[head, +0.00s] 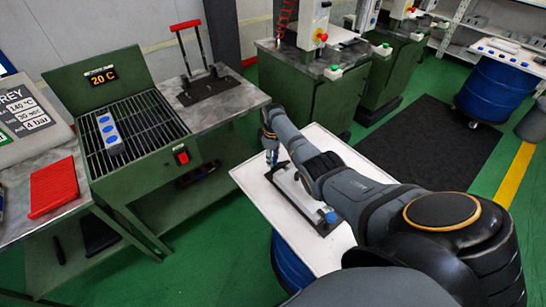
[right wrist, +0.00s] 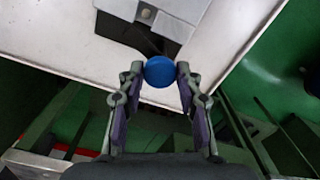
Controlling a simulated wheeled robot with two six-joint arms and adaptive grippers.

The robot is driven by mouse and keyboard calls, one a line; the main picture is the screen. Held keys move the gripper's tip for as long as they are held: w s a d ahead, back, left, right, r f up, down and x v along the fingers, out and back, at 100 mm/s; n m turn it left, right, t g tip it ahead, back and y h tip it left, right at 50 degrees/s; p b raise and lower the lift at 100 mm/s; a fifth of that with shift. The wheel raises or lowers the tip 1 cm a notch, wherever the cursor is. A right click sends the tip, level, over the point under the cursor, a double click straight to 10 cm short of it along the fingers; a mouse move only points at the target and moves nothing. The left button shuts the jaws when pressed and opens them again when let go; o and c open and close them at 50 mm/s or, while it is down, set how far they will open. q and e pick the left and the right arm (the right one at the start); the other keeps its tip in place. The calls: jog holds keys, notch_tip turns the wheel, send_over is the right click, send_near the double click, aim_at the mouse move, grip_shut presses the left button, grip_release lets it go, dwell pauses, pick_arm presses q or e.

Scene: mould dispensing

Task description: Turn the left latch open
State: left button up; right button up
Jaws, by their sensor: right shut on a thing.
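A mould with a black base frame (head: 300,207) lies on a white tabletop (head: 258,187). My right arm covers much of it. My right gripper (head: 272,157) is at the far left end of the mould, pointing down. In the right wrist view, its two fingertips (right wrist: 160,72) are shut on a round blue latch knob (right wrist: 159,71), one on each side. The knob sits by a dark part (right wrist: 140,38) of the mould, near the table edge. A second blue knob (head: 329,216) shows at the mould's near end. My left gripper is out of view.
A green heater with a grille (head: 150,118) and a 20 C display (head: 102,77) stands at left, with a blue-dotted block (head: 110,134) on it. A red pad (head: 54,187) and a red-handled press (head: 200,75) are nearby. Green machines (head: 300,95) stand behind.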

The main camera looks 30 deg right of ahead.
jog(key=shift+w+r+n, duration=0.1)
jog(key=shift+w+n, duration=0.05)
jog(key=shift+n, duration=2.05)
jog(key=o, duration=1.2)
jog(key=shift+c, duration=0.2)
notch_tip(320, 180, up, 12)
jog(key=shift+a, duration=0.1)
